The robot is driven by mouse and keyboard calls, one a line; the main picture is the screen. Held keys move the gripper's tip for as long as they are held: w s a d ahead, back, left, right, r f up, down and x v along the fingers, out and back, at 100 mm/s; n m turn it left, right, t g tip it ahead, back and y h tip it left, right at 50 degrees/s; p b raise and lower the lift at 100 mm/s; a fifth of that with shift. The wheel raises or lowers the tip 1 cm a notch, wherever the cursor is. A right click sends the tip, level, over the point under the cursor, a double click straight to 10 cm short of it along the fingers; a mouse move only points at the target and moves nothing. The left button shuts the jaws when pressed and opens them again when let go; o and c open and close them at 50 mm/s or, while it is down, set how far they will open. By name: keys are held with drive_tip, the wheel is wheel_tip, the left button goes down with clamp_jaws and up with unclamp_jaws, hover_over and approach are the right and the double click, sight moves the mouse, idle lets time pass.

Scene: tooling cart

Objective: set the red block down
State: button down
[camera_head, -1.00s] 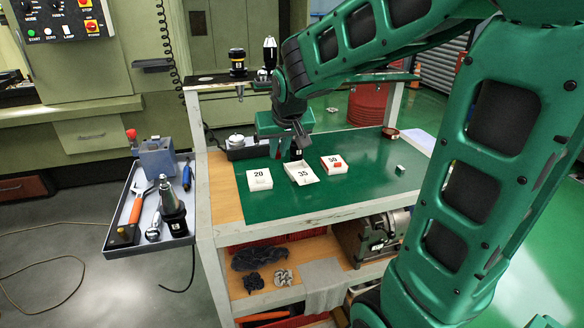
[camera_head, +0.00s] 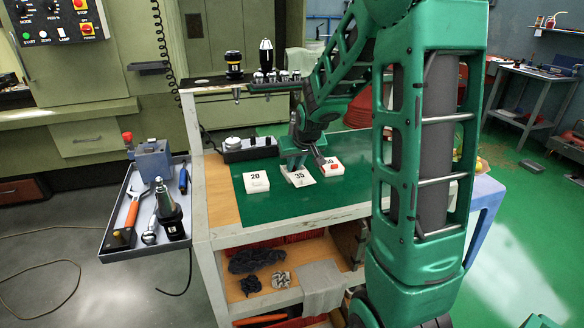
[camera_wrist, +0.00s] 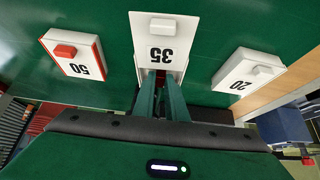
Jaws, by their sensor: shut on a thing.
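My gripper (camera_wrist: 162,95) is shut low at the near edge of the white tray marked 35 (camera_wrist: 163,45). The red block (camera_wrist: 160,74) shows only as a dark red patch between the fingers. Most of it is hidden, and I cannot tell whether it touches the tray. In the head view, my gripper (camera_head: 297,163) is over the back of the 35 tray (camera_head: 299,178). The tray marked 50 (camera_wrist: 85,68), with red sides, bears a small red piece (camera_wrist: 65,50). The tray marked 20 (camera_wrist: 238,83) is on the other side.
The trays stand on a green mat (camera_head: 250,207) on the cart. A control box (camera_head: 250,148) is behind them. A side tray (camera_head: 118,235) with tools hangs at the left. My arm hides the mat's right part.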

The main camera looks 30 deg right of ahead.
drive_tip(key=shift+f, duration=0.3)
drive_tip(key=shift+f, duration=0.1)
drive_tip(key=c, duration=2)
unclamp_jaws()
drive_tip(key=shift+c, duration=0.2)
drive_tip(key=shift+s+r, duration=0.15)
drive_tip(key=shift+r, duration=0.3)
drive_tip(key=v, duration=1.1)
drive_tip(key=s+a+f+m+g+y, duration=0.1)
drive_tip(key=s+f+g, duration=0.1)
drive_tip(key=s, duration=1.3)
drive_tip(key=s+a+f+m+g+y, duration=0.1)
drive_tip(key=s+g, duration=0.3)
drive_tip(key=s, duration=1.1)
drive_tip(key=shift+a+f+m+g, duration=0.3)
drive_tip(key=shift+a+f+m, duration=0.3)
drive_tip(key=shift+a+f, duration=0.2)
drive_tip(key=shift+s, duration=0.1)
